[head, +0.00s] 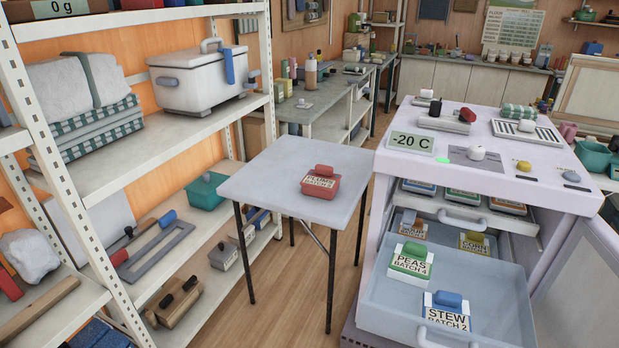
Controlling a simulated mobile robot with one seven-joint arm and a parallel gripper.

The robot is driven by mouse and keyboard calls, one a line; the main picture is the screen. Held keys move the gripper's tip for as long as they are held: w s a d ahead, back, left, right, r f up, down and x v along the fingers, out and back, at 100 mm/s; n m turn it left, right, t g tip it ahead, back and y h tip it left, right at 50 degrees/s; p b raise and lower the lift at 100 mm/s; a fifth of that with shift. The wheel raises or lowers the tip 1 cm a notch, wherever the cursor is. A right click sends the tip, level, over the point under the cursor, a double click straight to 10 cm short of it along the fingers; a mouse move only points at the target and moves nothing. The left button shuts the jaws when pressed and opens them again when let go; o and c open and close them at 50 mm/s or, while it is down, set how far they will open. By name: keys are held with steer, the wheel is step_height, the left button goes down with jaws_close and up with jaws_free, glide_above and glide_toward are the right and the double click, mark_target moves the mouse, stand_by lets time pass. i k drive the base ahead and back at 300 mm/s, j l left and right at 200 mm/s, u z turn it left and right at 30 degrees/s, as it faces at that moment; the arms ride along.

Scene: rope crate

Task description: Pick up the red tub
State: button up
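The red tub (320,184) sits upright on the small grey table (255,182) in the middle of the head view. It has a red knob on top and a white label that seems to read "PLUMS". Bare tabletop surrounds it and nothing touches it. My gripper is not in this view.
An open freezer drawer (385,292) holding several labelled tubs, including green-lidded "PEAS" (411,260) and blue-lidded "STEW" (446,310), juts out right of the table. A loaded metal shelf (201,131) stands close on the left. Wooden floor (285,315) shows in front.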

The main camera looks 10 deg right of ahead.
mark_target(320, 183)
steer(key=i+j+z, duration=0.25)
steer(key=i+j, duration=0.5)
steer(key=i+j+z, duration=0.25)
steer(key=i+j, duration=0.5)
steer(key=j, duration=0.15)
